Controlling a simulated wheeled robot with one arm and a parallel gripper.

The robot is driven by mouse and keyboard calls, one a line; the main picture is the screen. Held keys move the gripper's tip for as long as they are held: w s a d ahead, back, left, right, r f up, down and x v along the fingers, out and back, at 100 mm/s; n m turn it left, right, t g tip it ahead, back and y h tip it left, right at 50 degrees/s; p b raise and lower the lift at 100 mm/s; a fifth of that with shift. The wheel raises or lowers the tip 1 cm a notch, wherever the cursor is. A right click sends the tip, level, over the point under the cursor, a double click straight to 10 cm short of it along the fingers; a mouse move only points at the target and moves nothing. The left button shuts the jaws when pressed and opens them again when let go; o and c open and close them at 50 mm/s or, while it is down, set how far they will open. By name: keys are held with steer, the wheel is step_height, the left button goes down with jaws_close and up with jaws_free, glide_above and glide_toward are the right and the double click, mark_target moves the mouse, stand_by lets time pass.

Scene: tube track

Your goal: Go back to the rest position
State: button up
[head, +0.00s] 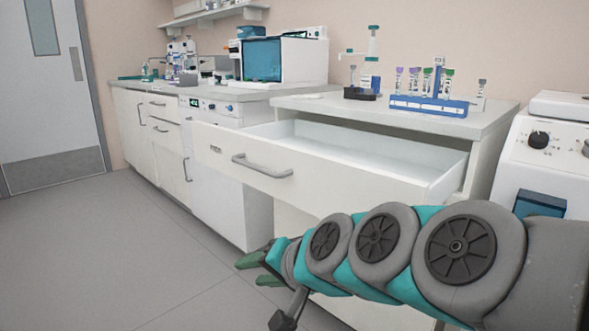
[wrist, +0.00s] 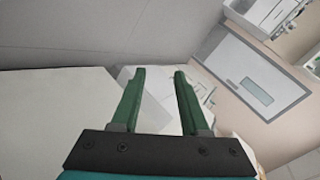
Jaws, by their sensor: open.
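My gripper (head: 258,268) is at the left end of my arm in the head view, low in front of the white cabinets and below the open drawer (head: 330,150). In the wrist view its two green fingers (wrist: 158,75) stand apart with nothing held between them. The drawer is pulled out, with a grey bar handle (head: 262,167) on its front. The part of its inside that shows looks empty. My gripper appears clear of the handle.
A blue rack (head: 428,106) with several capped tubes stands on the counter above the drawer. A white machine (head: 550,150) is at the right. A door (head: 45,90) is at the far left. The grey floor (head: 110,250) at the left is clear.

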steer(key=s+d+f+n+g+h+p, duration=0.1)
steer(key=s+d+f+g+h, duration=0.3)
steer(key=s+d, duration=0.6)
steer(key=s+d+f+n+g+h+p, duration=0.2)
steer(key=s+d+f+g, duration=0.3)
steer(key=s+d, duration=0.6)
step_height(320, 180, down, 3)
steer(key=shift+s+d+r+g+h+p, duration=0.1)
steer(key=shift+s+d+g+h+p, duration=0.2)
steer(key=shift+s+h+p, duration=0.6)
steer(key=shift+a, duration=0.1)
